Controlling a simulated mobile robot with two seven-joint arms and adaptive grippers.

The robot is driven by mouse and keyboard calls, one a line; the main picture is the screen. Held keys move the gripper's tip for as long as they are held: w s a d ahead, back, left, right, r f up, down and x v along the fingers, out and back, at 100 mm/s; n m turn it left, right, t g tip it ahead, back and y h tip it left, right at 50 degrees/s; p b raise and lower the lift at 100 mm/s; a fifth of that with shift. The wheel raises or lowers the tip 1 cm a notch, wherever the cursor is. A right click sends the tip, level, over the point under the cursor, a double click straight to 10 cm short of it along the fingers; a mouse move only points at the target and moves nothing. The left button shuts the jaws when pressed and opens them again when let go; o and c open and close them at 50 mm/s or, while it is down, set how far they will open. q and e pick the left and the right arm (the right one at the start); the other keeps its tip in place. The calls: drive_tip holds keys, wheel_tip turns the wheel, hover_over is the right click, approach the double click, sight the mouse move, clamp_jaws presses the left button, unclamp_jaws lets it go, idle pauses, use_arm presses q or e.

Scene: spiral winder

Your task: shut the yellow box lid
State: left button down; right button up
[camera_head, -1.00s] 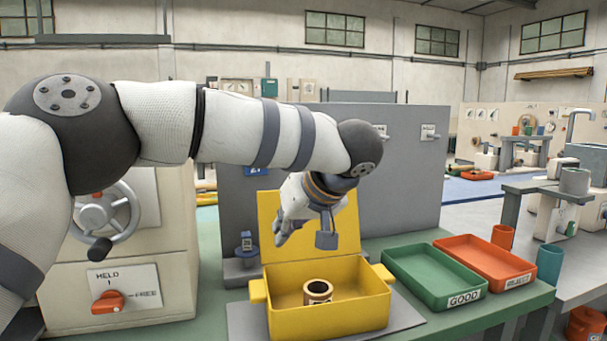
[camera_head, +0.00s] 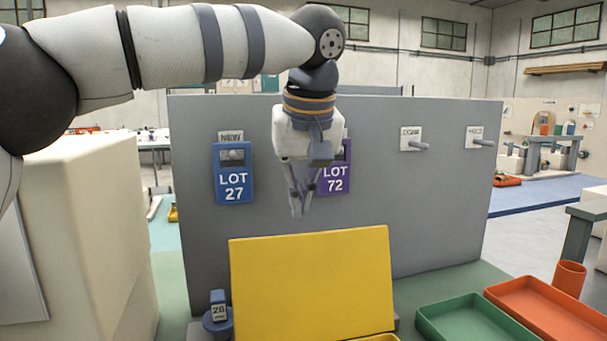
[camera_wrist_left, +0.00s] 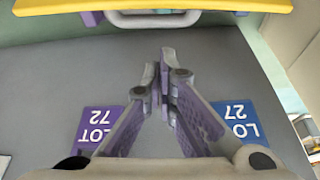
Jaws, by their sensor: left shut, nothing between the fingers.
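The yellow box lid (camera_head: 310,285) stands open and upright in front of the grey panel. Only a sliver of the yellow box (camera_head: 375,338) shows at the bottom edge of the head view; its inside is out of sight. My left gripper (camera_head: 297,213) points down with its fingers shut and empty, just above the lid's top edge. It also shows shut in the left wrist view (camera_wrist_left: 166,62), where a yellow edge, likely the lid (camera_wrist_left: 200,4), crosses the top. Whether the fingertips are behind the lid I cannot tell. My right gripper is not in view.
The grey panel (camera_head: 410,210) rises behind the lid, with a blue LOT 27 tag (camera_head: 234,188), a purple LOT 72 tag (camera_head: 335,180) and pegs. A small date stand (camera_head: 218,312) is left of the lid. Green (camera_head: 470,325) and orange (camera_head: 550,305) trays lie at right.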

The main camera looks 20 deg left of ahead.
use_arm(q)
drive_tip(key=shift+s+d+f+p, duration=0.25)
drive_tip(key=shift+s+f+p, duration=0.05)
drive_tip(key=shift+s, duration=0.15)
drive_tip(key=shift+s+d+f+p, duration=0.2)
drive_tip(key=shift+s+f+p, duration=0.05)
drive_tip(key=shift+s, duration=0.2)
drive_tip(key=shift+s+d+f, duration=0.2)
drive_tip(key=shift+s+f, duration=0.05)
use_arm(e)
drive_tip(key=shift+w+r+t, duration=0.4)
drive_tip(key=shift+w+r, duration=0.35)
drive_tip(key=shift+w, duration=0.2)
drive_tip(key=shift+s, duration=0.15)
